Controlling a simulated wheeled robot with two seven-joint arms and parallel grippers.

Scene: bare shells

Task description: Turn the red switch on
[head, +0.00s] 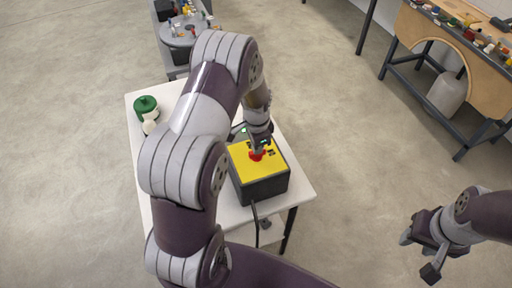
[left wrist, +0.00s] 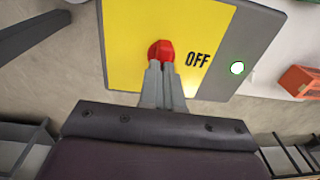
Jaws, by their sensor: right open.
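The red switch (head: 257,155) is on the yellow top of a dark box (head: 262,187) on the white table. In the left wrist view the red switch (left wrist: 160,49) shows as a faceted red knob, with "OFF" printed to its right on the yellow panel (left wrist: 127,30). My left gripper (head: 258,145) reaches down to the switch from above. In the left wrist view its two fingers (left wrist: 162,68) are together, with their tips right at the knob; whether they pinch any part of it is hidden. My right gripper (head: 418,254) is open and empty, off to the right above the floor.
A green-lidded container (head: 146,106) stands at the table's (head: 232,215) back left. A cable (head: 256,222) hangs from the box's front. A lit white-green round light (left wrist: 237,68) sits at the panel's right side. A workbench (head: 462,45) with small items stands back right.

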